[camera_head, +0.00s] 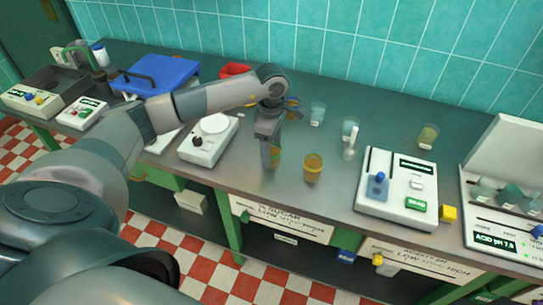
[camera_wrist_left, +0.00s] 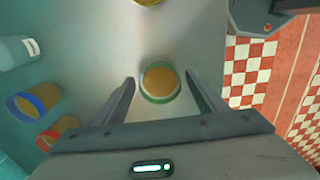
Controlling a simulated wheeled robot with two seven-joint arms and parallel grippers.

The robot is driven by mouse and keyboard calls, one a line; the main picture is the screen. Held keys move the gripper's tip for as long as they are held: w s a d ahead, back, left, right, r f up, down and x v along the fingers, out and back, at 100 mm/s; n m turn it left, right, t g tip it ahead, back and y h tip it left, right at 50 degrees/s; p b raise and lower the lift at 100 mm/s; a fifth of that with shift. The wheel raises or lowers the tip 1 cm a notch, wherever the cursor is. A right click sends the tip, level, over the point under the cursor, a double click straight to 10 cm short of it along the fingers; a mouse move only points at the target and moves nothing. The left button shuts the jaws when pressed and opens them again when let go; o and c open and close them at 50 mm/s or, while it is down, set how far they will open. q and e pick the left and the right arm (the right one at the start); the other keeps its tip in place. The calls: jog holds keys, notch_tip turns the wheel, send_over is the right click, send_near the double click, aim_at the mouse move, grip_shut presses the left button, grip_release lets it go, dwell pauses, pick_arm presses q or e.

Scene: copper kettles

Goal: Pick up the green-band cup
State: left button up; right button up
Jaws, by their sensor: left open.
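The green-band cup (camera_wrist_left: 160,98) holds tan contents and stands upright on the counter. In the left wrist view it lies between the two fingertips of my left gripper (camera_wrist_left: 160,82), with a gap on each side. In the head view my left gripper (camera_head: 270,158) points down over the cup (camera_head: 276,153) and hides part of it. The left gripper is open and empty. My right gripper is not in view.
A yellow-band cup (camera_head: 313,169) stands close to the right. A blue-band cup (camera_wrist_left: 32,104) and a red-band cup (camera_wrist_left: 60,130) stand behind. Clear beakers (camera_head: 317,114) are farther back. A white scale (camera_head: 209,139) is left and a meter (camera_head: 397,188) is right.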

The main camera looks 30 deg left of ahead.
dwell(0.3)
pick_arm(q)
jog(key=c, duration=1.2)
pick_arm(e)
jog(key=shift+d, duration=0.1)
pick_arm(q)
jog(key=shift+r, duration=0.1)
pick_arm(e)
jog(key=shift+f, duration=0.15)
